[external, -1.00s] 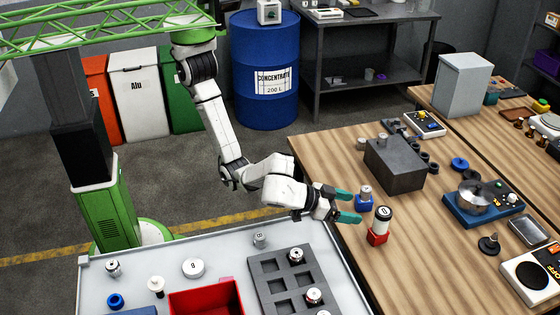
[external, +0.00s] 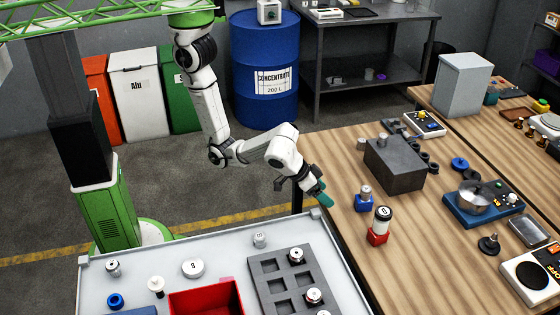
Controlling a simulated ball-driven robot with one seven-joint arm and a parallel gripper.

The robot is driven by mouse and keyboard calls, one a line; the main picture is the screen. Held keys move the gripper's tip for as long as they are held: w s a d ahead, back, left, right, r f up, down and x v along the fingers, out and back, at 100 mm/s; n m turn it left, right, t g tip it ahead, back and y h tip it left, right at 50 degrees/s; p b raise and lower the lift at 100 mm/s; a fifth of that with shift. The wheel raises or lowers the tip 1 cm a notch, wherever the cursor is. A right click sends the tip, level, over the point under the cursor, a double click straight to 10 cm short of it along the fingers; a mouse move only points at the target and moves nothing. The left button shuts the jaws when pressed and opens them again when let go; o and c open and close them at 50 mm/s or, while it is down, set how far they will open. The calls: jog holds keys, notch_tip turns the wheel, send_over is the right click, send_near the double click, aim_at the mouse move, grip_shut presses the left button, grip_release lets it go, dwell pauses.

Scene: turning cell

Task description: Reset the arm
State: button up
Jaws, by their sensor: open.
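My gripper (external: 322,194) has teal fingertips and hangs at the left edge of the wooden bench (external: 335,160), above the gap beside the grey tray table (external: 225,240). Its fingers overlap in this view, and nothing shows between them. It is apart from the small blue holder with a metal part (external: 364,198) and the red holder with a white, black-topped cylinder (external: 381,226), which both stand upright to its right.
The tray table bears a dark pocketed block (external: 268,267), a red bin (external: 205,298) and several small metal parts. A dark grey block (external: 395,165) and a blue device with a metal bowl (external: 483,203) stand on the bench. A blue drum (external: 265,70) stands behind.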

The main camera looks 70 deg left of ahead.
jog(key=s+a+f+g+b, duration=0.2)
jog(key=a+f, duration=0.3)
jog(key=a, duration=0.4)
jog(key=s+a+f+g+y+b, duration=0.1)
jog(key=s+a+f, duration=0.3)
jog(key=a, duration=0.5)
jog(key=s+a+f+g+b, duration=0.2)
jog(key=s+a+f+g, duration=0.1)
jog(key=a+f, duration=0.5)
jog(key=shift+s+a+f+n+g+y+b, duration=0.25)
jog(key=shift+s+a+n+g+y+b, duration=0.15)
jog(key=shift+s, duration=0.2)
